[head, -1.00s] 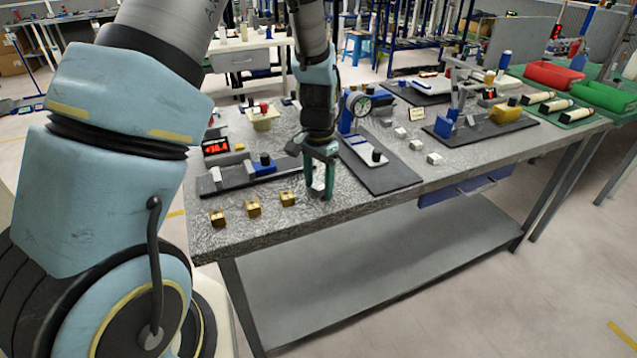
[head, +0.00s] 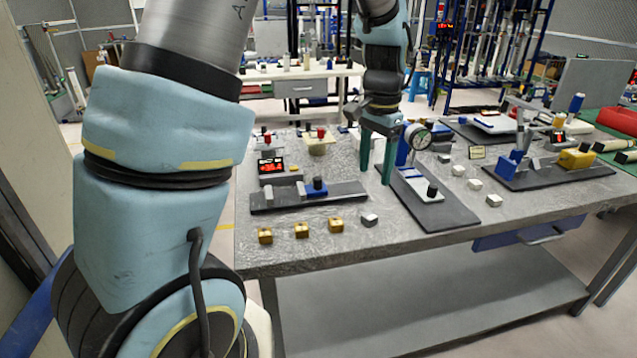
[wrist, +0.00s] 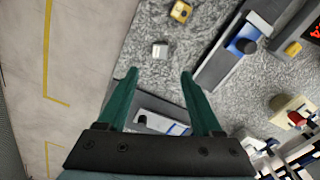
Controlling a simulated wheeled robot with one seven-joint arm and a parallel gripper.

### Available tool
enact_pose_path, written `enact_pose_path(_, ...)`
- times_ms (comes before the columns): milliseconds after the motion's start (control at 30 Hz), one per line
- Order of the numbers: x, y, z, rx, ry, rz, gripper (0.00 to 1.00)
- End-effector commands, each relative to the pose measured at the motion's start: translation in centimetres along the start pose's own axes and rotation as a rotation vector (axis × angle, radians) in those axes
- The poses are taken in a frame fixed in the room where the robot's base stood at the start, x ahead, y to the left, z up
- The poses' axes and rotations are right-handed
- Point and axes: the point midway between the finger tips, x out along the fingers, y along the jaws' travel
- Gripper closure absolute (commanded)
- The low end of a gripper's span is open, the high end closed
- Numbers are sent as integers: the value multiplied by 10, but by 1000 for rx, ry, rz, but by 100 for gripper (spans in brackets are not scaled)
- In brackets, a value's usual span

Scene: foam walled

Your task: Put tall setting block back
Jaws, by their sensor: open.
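My gripper (head: 376,174) is open and empty above the back of the table; its two green fingers also show in the wrist view (wrist: 159,76). A small silver-grey block (head: 369,219) stands on the speckled table near the front edge, right of the brass blocks (head: 301,230). In the wrist view the grey block (wrist: 160,50) lies ahead of the fingertips, apart from them. Three pale blocks (head: 474,184) stand in a slanting row farther right. I cannot tell by looks which block is the tall setting block.
A dark plate with a dial gauge (head: 418,137) stands just right of my gripper. A long dark fixture with a blue slide (head: 309,195) lies to the left, below a red-digit display (head: 271,166). A yellow-and-blue fixture (head: 575,158) is at right.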

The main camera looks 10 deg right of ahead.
Motion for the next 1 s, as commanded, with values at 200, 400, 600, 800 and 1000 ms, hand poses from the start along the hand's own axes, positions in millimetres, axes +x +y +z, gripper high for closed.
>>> enact_pose_path(200, -1, -29, 39, -149, 18, -4, 33)
enact_pose_path(400, 1, -73, 142, -531, 67, -24, 33)
enact_pose_path(600, 7, -81, 228, -850, 109, -51, 33)
enact_pose_path(800, 11, -77, 261, -986, 128, -66, 33)
enact_pose_path(1000, 11, -76, 263, -994, 129, -66, 33)
